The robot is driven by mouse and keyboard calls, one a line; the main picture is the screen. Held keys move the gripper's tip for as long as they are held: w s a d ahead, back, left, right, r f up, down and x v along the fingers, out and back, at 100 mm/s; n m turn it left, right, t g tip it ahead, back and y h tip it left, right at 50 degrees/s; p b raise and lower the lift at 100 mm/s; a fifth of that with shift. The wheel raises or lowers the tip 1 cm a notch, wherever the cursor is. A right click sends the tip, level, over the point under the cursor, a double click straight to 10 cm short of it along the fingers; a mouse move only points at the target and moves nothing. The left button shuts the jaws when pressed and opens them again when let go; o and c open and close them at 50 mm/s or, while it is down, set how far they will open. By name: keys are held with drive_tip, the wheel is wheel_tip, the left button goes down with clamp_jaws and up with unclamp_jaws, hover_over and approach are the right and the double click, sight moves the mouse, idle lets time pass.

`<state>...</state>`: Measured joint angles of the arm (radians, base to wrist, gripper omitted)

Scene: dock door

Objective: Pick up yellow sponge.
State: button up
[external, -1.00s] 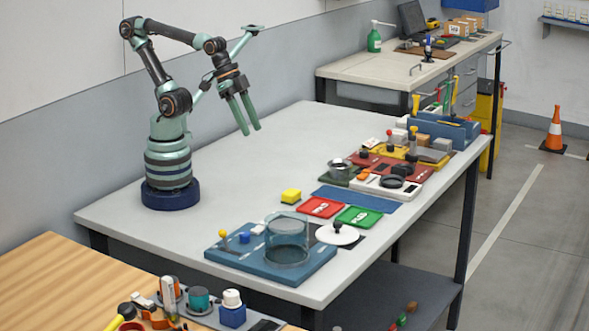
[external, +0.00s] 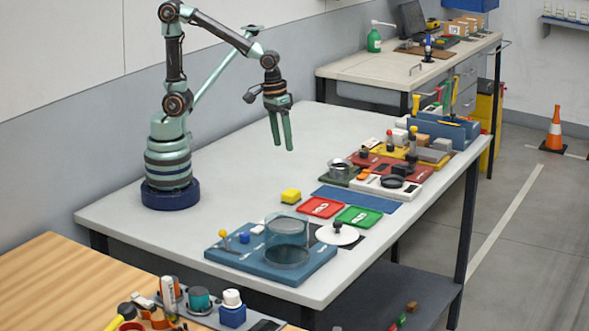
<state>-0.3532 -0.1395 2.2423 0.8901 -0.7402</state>
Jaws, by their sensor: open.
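A red tray (external: 320,207) and a green tray (external: 359,217) lie beside the sponge. A blue board (external: 225,254) with a clear cylinder (external: 287,242) stands in front. A blue mat (external: 354,199) and several fixtures line the right side. The table's left part is clear.

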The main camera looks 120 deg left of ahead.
drive_tip(key=a+f+n+g, duration=0.1)
drive_tip(key=a+f+n, duration=0.3)
drive_tip(key=a+n, duration=0.1)
hover_over(291, 192)
drive_tip(key=shift+g+h, duration=0.3)
drive_tip(key=f, duration=0.6)
drive_tip(key=shift+s+f, duration=0.25)
drive_tip(key=shift+f, duration=0.1)
drive_tip(key=shift+w+a+f, duration=0.1)
drive_tip(key=shift+f, duration=1.45)
drive_tip(key=shift+w+a+f, duration=0.1)
drive_tip(key=shift+f, duration=1.45)
clamp_jaws()
wheel_tip(291, 192, up, 20)
